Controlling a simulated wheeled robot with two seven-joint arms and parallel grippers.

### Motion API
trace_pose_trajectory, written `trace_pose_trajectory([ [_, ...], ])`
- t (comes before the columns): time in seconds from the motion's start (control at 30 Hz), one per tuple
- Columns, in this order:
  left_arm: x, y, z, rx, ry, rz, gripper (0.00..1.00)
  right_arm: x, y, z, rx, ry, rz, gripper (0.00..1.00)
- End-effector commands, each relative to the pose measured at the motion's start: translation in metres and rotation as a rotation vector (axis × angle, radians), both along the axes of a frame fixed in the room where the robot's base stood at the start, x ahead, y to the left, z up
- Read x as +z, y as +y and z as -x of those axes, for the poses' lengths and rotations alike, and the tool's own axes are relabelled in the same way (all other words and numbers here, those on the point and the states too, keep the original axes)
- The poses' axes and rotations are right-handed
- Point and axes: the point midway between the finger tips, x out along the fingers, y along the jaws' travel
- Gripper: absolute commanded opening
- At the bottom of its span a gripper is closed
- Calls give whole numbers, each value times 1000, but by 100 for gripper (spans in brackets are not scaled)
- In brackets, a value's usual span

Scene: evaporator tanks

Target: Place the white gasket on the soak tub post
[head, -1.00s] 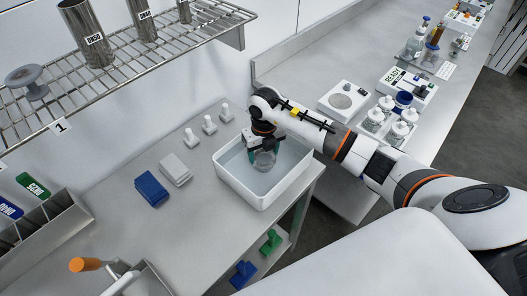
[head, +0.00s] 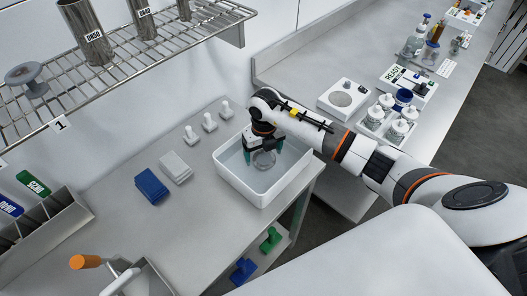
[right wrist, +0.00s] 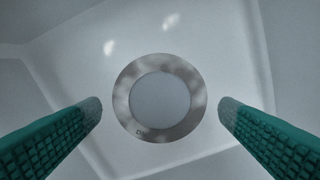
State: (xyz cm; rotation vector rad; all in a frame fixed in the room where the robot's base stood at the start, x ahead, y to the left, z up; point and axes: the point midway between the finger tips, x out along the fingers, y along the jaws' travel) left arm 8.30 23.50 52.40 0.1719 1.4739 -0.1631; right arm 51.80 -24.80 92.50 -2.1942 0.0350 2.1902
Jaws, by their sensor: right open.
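The soak tub (head: 232,187) is a white rectangular basin on the near bench. My right gripper (head: 264,153) reaches down into it with its green fingers apart. A pale, see-through-looking ring shows between and below the fingers in the head view. In the right wrist view this pale grey ring (right wrist: 124,98), with small dark lettering on its rim, lies centred between my two open fingertips (right wrist: 160,107), touching neither. It may be the white gasket; I cannot tell for sure. No post can be made out through its hole. My left gripper is not in view.
Several small white upright pieces (head: 209,122), a grey block (head: 175,167) and a blue block (head: 152,187) stand left of the tub. A wire rack (head: 120,60) hangs above. Jars (head: 397,131) and a white box with a round plate (head: 343,98) stand on the right bench.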

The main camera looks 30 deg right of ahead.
Motion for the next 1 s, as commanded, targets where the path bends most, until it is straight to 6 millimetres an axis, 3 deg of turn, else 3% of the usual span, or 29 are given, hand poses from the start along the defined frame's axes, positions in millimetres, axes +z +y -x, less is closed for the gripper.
trace_pose_trajectory([
  [0.6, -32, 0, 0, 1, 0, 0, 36, 110, -1, -1, 1, -4, 0, 85],
  [1.0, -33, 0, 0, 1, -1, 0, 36, 123, -2, 0, 0, 0, 0, 85],
])
